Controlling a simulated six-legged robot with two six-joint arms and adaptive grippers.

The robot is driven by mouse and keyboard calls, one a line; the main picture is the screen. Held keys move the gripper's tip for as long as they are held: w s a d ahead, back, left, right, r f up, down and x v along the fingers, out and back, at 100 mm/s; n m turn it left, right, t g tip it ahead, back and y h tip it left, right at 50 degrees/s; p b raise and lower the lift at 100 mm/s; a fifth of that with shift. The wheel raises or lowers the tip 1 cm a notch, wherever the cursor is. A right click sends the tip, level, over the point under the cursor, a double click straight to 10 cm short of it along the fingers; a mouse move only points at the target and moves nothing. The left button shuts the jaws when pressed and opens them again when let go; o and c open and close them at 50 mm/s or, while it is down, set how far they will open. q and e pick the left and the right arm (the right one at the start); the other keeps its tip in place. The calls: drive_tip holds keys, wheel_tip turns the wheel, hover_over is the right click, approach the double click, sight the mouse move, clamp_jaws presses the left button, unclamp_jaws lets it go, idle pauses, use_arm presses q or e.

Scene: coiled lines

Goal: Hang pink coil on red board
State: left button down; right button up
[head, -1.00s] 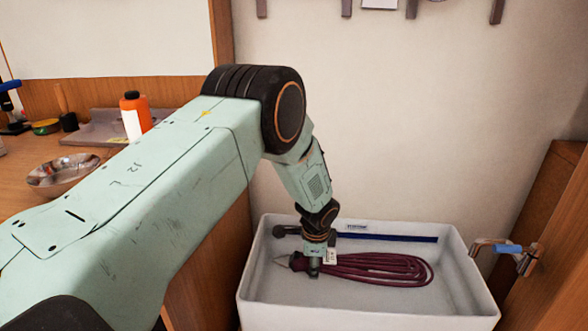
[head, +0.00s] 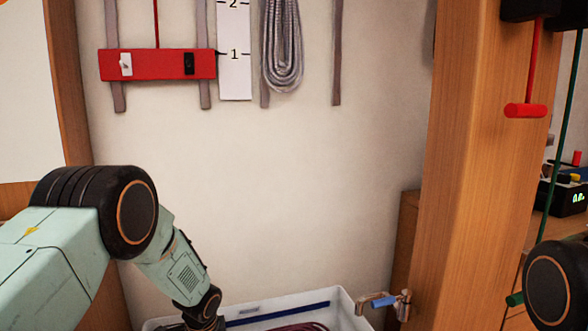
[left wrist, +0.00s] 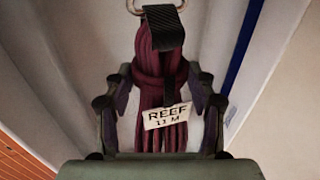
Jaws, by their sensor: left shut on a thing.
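The pink coil, a dark maroon line, shows as a sliver (head: 300,327) inside the white bin at the bottom of the head view. In the left wrist view its wrapped neck (left wrist: 160,72) has a black strap, a metal ring and a tag reading "REEF 11 M". My left gripper (left wrist: 160,98) is shut around this neck. In the head view its fingers are below the frame edge. The red board (head: 155,65) is on the wall at upper left, with a white and a black fitting on its face. My right gripper is not in view.
The white bin (head: 347,306) has a blue strip inside. A grey coil (head: 282,50) hangs right of a numbered white scale (head: 234,50). A metal tap-like fitting (head: 383,301) is beside the bin. A wooden post (head: 468,150) rises at right, near a red handle (head: 525,110). The wall below the board is bare.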

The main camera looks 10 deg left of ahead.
use_arm(q)
wheel_tip(320, 180, up, 12)
drive_tip(key=p, duration=0.8)
drive_tip(key=b+x, duration=0.1)
drive_tip(key=x, duration=0.1)
drive_tip(key=s+b+x, duration=0.1)
drive_tip(key=b+x, duration=0.1)
drive_tip(key=x, duration=0.1)
drive_tip(key=d+b+x, duration=0.1)
drive_tip(key=x, duration=0.1)
drive_tip(key=shift+s+f, duration=0.2)
drive_tip(key=shift+f, duration=0.25)
wheel_tip(320, 180, up, 7)
drive_tip(key=p, duration=0.5)
wheel_tip(320, 180, down, 7)
drive_tip(key=b, duration=0.5)
drive_tip(key=shift+r, duration=0.1)
wheel_tip(320, 180, up, 7)
drive_tip(key=p, duration=0.5)
wheel_tip(320, 180, down, 7)
drive_tip(key=b, duration=0.5)
wheel_tip(320, 180, down, 6)
drive_tip(key=b, duration=0.6)
drive_tip(key=shift+a, duration=0.1)
